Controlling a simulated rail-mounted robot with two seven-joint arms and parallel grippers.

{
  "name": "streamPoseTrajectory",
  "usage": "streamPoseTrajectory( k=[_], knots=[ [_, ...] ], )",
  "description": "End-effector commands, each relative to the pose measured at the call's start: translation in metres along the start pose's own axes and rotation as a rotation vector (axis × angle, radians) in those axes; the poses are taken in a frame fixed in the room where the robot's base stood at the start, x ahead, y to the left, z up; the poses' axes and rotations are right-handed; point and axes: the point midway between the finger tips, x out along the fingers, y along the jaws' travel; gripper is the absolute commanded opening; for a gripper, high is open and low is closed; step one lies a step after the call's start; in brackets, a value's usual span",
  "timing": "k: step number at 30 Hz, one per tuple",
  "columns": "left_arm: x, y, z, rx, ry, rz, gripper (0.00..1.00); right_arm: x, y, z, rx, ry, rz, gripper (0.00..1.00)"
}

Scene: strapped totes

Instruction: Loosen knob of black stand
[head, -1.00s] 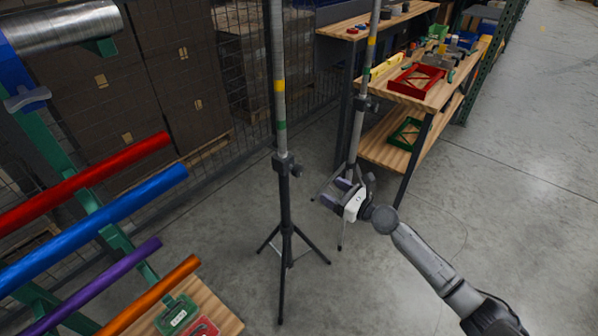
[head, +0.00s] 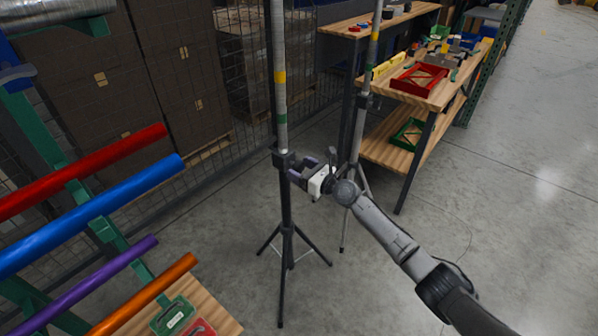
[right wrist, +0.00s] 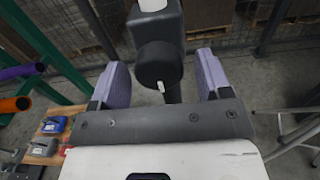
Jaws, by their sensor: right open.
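The black stand (head: 286,205) is an upright tripod with a grey pole that has yellow and green bands. Its collar (head: 284,160) is near the middle of the head view. In the right wrist view the stand's round black knob (right wrist: 159,66) with a small white mark faces me. My right gripper (head: 298,170) is at the collar, coming from the right. Its two purple-padded fingers (right wrist: 163,80) are open, one on each side of the knob, with visible gaps. The head view hides the knob behind the fingers. My left gripper is not in view.
A second, grey stand (head: 362,130) is just behind my right gripper. A wooden shelf (head: 395,155) with red and green trays is at the right. Coloured tubes (head: 90,215) on a green rack fill the left. The floor at right is clear.

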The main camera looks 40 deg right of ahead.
Motion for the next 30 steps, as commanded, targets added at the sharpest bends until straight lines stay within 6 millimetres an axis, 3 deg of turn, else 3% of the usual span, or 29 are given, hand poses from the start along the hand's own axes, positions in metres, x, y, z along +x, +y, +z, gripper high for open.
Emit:
streamPoseTrajectory(
  k=[16, 30],
  knots=[
    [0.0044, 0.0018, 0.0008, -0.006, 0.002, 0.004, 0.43, 0.0110, 0.0002, 0.0006, -0.002, 0.000, 0.000, 0.71],
    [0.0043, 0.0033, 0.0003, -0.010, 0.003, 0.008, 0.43, 0.0108, 0.0001, 0.0005, -0.002, 0.000, 0.000, 0.26]
  ],
)
